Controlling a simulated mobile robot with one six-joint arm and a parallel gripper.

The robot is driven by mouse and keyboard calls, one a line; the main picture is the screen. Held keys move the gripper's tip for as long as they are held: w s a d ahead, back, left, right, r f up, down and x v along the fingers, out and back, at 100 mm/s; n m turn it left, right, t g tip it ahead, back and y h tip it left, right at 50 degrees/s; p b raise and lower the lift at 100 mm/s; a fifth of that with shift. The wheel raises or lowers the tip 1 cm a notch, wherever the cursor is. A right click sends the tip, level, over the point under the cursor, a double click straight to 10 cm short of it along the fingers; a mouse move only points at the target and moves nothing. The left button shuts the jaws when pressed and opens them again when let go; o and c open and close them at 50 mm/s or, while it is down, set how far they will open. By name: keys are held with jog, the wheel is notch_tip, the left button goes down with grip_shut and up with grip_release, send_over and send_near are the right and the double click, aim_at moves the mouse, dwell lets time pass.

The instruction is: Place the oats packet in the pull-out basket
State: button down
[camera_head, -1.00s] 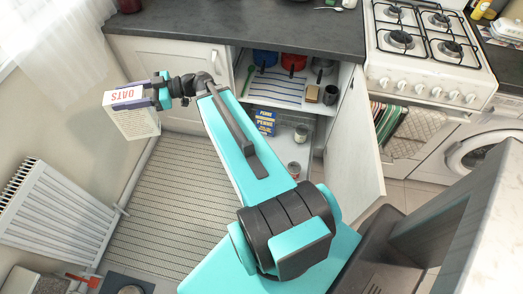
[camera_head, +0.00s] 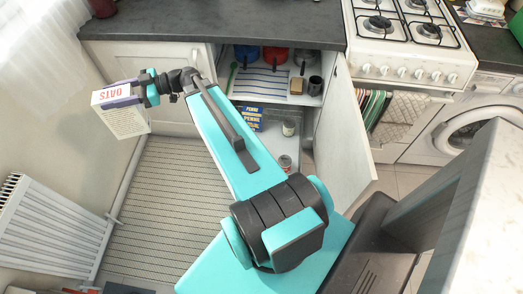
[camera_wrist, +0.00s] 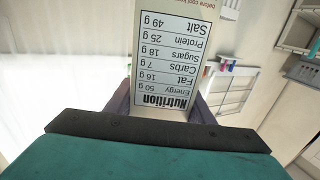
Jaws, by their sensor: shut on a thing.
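The oats packet (camera_head: 124,121) is a white and pale box with red "OATS" lettering, held in the air at the left, in front of the left cupboard door and wall. My gripper (camera_head: 127,96) is shut on it, with dark fingers at its sides. In the wrist view the packet (camera_wrist: 185,60) shows its nutrition panel between the fingers. The open cupboard (camera_head: 270,95) under the counter has a striped upper level (camera_head: 262,84) with pots and small items. A blue and yellow box (camera_head: 251,118) and cans stand lower down. I cannot tell which part is the pull-out basket.
The open cupboard door (camera_head: 345,135) juts out to the right of the cupboard. A stove (camera_head: 410,60) and a washing machine (camera_head: 465,125) stand beyond it. A radiator (camera_head: 45,225) is at the left wall. The ribbed floor mat (camera_head: 165,200) is clear.

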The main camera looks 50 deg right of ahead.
jog(key=s+d+f+m+t+h+b, duration=0.2)
jog(key=d+f+t+h+b, duration=0.1)
jog(key=d+f+b, duration=2.2)
jog(key=s+d+f+m+h+b, duration=0.1)
jog(key=s+d+f+b, duration=0.4)
jog(key=d+f+b, duration=0.5)
jog(key=s+d+f+m+t+h+b, duration=0.1)
jog(key=s+d+f+b, duration=0.4)
jog(key=d+f+b, duration=0.5)
jog(key=shift+s+f+t+b, duration=0.2)
jog(key=shift+f+t+b, duration=0.1)
jog(key=shift+f+b, duration=1.05)
jog(key=shift+f+b, duration=1.35)
jog(key=shift+f, duration=1.2)
